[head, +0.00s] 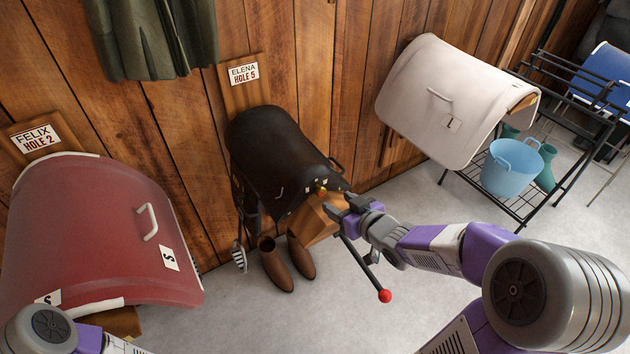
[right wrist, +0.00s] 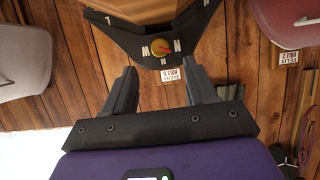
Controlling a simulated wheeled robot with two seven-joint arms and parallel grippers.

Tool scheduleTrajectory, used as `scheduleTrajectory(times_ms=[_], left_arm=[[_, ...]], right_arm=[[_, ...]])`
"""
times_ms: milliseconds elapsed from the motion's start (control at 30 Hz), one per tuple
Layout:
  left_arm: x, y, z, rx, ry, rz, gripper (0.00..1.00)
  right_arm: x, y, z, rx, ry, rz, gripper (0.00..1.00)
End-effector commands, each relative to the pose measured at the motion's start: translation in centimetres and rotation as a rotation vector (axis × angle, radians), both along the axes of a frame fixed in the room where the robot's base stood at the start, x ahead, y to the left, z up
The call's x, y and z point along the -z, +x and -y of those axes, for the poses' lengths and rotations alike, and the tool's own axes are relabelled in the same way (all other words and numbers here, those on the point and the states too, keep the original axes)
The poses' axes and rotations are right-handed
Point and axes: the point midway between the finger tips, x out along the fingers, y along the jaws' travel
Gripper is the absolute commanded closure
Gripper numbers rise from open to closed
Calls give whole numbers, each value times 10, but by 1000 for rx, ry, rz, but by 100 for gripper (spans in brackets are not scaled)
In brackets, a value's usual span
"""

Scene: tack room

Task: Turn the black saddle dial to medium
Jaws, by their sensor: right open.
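The black saddle (head: 275,150) sits on a wooden wall rack under the "ELENA HOLE 5" sign. Its dial (head: 321,187) is a small yellowish knob on the end facing me. In the right wrist view the dial (right wrist: 160,47) is round with a red mark, and small white letter labels surround it. I cannot tell exactly which label the mark points at. My right gripper (head: 339,207) is open, just in front of and slightly below the dial. In the right wrist view its open fingers (right wrist: 162,72) are apart, with the dial beyond them, between their lines. My left gripper is out of view.
A red saddle (head: 100,225) is at the left and a white saddle (head: 440,100) at the right. Brown boots (head: 275,268) stand below the black saddle. A rack with a blue bucket (head: 510,172) stands at right. The floor in front is clear.

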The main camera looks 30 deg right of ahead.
Motion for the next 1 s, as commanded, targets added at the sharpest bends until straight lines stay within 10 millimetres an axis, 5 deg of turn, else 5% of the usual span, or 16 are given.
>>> scheduleTrajectory(times_ms=[500,867,1000], left_arm=[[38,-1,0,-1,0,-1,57],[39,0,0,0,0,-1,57],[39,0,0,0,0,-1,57]], right_arm=[[29,62,-5,-1,1,-1,43],[29,69,-5,0,1,0,43],[29,69,-5,0,1,-1,62]])
